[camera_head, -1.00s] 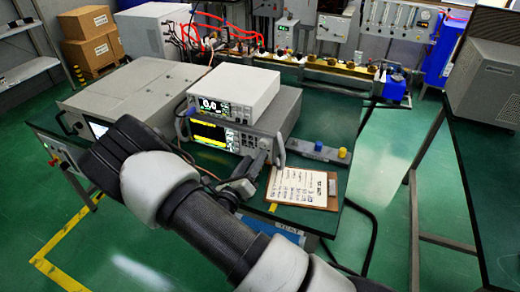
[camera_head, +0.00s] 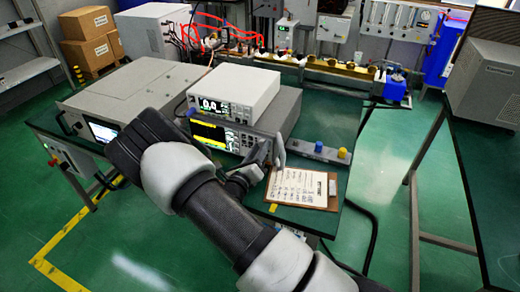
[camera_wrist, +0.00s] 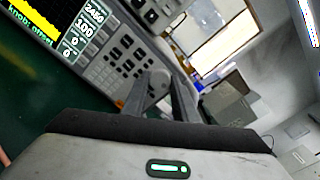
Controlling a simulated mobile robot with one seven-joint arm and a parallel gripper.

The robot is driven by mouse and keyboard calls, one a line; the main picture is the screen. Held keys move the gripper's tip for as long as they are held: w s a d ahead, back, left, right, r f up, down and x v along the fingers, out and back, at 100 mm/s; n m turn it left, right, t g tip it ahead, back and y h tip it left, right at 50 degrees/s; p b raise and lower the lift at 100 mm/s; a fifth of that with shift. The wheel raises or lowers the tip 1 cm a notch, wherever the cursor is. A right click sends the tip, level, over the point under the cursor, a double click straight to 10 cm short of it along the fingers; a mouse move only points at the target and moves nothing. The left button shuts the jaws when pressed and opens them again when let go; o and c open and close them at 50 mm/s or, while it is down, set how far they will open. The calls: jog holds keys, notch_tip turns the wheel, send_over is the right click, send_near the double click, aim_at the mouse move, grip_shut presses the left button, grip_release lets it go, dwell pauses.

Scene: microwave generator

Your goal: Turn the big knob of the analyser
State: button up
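The analyser is the lower grey bench instrument with a lit yellow display (camera_head: 208,132). In the wrist view its screen (camera_wrist: 45,22) is at the upper left, beside a keypad (camera_wrist: 118,62). The big round grey knob (camera_wrist: 158,83) lies between the fingertips of my gripper (camera_wrist: 160,86). The two dark fingers stand apart, one on each side of the knob; I cannot tell whether they touch it. In the head view my gripper (camera_head: 262,158) is at the right part of the analyser's front, and the knob is hidden.
A smaller white meter (camera_head: 235,92) sits on the analyser. A clipboard (camera_head: 300,187) lies to the right on the bench, in front of a grey bar with blue and yellow knobs (camera_head: 322,150). A grey cabinet with a screen (camera_head: 120,95) stands on the left.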

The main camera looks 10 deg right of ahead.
jog(key=shift+m, duration=2)
jog(key=o, duration=1.1)
jog(key=shift+s, duration=0.1)
jog(key=v, duration=1.7)
jog(key=shift+s+a, duration=0.15)
